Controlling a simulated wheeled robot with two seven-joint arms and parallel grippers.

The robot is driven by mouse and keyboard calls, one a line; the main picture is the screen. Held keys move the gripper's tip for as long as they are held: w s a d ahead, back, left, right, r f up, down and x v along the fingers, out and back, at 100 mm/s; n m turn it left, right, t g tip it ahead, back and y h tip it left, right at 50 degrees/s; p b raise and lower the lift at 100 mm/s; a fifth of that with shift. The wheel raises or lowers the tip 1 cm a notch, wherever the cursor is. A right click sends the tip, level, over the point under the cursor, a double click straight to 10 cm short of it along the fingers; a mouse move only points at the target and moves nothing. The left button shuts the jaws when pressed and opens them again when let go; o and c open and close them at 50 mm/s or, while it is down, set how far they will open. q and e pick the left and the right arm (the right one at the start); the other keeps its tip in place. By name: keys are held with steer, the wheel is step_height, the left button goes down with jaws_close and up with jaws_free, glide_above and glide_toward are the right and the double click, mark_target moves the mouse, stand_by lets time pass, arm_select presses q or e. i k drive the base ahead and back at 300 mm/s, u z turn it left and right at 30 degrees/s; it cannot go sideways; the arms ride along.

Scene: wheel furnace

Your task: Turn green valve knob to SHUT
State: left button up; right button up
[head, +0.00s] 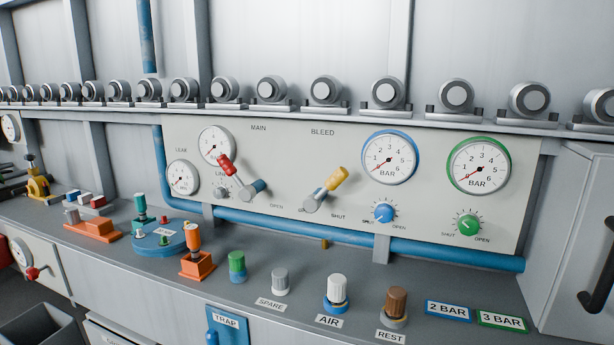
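The green valve knob (468,225) is on the right part of the pale upright panel (290,177), below the green-rimmed gauge (479,166). A SHUT label lies at its lower left and an OPEN label at its lower right. The knob is too small for me to tell clearly which way it points. The needle of the green-rimmed gauge points to the lower left, near the low end of its scale. Neither of my grippers shows in the head view, and nothing touches the knob.
A blue knob (384,213) sits left of the green one, under a blue-rimmed gauge (390,157). Yellow (337,179) and red (225,164) lever handles stick out farther left. A blue pipe (450,252) runs below. Several capped pegs stand on the grey bench (440,285).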

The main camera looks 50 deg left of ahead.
mark_target(468, 224)
steer(key=u, duration=1.6)
steer(key=k, duration=0.5)
